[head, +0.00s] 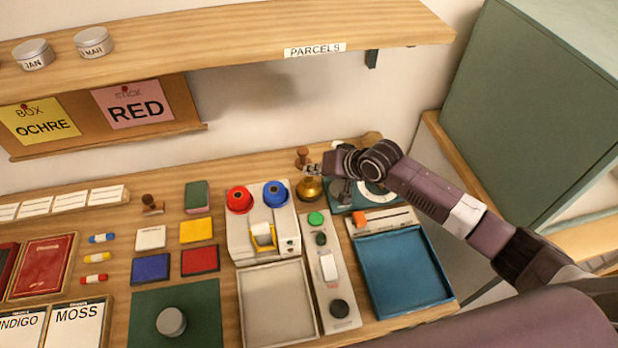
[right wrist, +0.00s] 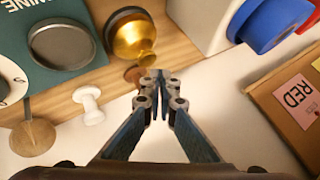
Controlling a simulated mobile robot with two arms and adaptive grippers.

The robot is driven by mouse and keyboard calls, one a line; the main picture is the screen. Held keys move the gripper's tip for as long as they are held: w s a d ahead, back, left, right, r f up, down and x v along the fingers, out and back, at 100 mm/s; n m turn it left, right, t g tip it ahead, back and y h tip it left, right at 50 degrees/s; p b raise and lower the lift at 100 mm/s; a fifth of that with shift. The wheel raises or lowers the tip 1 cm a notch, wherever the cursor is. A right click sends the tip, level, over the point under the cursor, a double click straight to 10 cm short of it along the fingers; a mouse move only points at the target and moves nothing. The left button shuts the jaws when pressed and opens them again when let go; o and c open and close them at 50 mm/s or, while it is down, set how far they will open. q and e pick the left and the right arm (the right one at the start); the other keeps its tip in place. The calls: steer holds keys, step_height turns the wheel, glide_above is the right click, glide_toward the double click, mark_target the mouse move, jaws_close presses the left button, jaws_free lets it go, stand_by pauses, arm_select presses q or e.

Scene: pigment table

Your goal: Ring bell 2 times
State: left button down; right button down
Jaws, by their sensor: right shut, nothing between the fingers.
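The brass bell (head: 309,188) is a small golden dome on the table, right of the white machine with the red and blue spools. In the right wrist view the bell (right wrist: 131,36) stands just past my fingertips, up and to the left. My right gripper (head: 311,169) is shut and empty, its tips close to the top of the bell in the head view. The right wrist view shows the gripper (right wrist: 156,77) with a gap to the golden dome in the picture; the height between them is hard to judge. My left gripper is not in view.
A wooden stamp (head: 302,155) stands behind the bell, near my fingertips. The spool machine (head: 250,235) is close on the left. A dial scale (head: 375,193) and a blue tray (head: 402,275) lie to the right. The parcels shelf (head: 230,38) overhangs the back.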

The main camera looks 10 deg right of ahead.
mark_target(312, 180)
steer(key=shift+f, duration=0.1)
stand_by(0.5)
steer(key=shift+f, duration=0.3)
steer(key=shift+f, duration=0.65)
stand_by(0.6)
stand_by(0.4)
steer(key=shift+r+p, duration=0.95)
steer(key=shift+r, duration=0.1)
step_height(312, 180, up, 5)
steer(key=p, duration=0.5)
steer(key=shift+r, duration=0.1)
